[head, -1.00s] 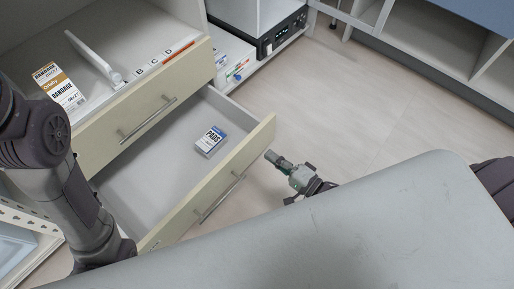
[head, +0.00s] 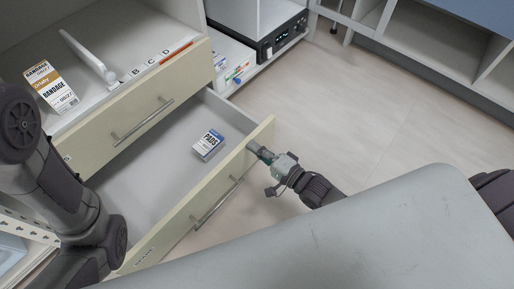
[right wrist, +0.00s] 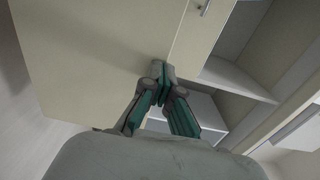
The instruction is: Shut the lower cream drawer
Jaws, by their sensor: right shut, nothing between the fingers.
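The lower cream drawer (head: 232,177) stands pulled out in the head view, with a bar handle on its front and a small PADS box (head: 209,145) inside. My right gripper (head: 254,148) is shut and empty. Its fingertips are at the outer face of the drawer front, near the right end and top edge; I cannot tell whether they touch. The right wrist view shows the closed fingers (right wrist: 162,72) against or near a cream panel. My left arm comes in at the left of the head view, in front of part of the drawers; its gripper is not seen.
The upper cream drawer (head: 118,126), above the lower one, holds a bandage box (head: 50,86) and a white divider. A black-and-white device (head: 280,38) stands at the back. The floor on the right is clear.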

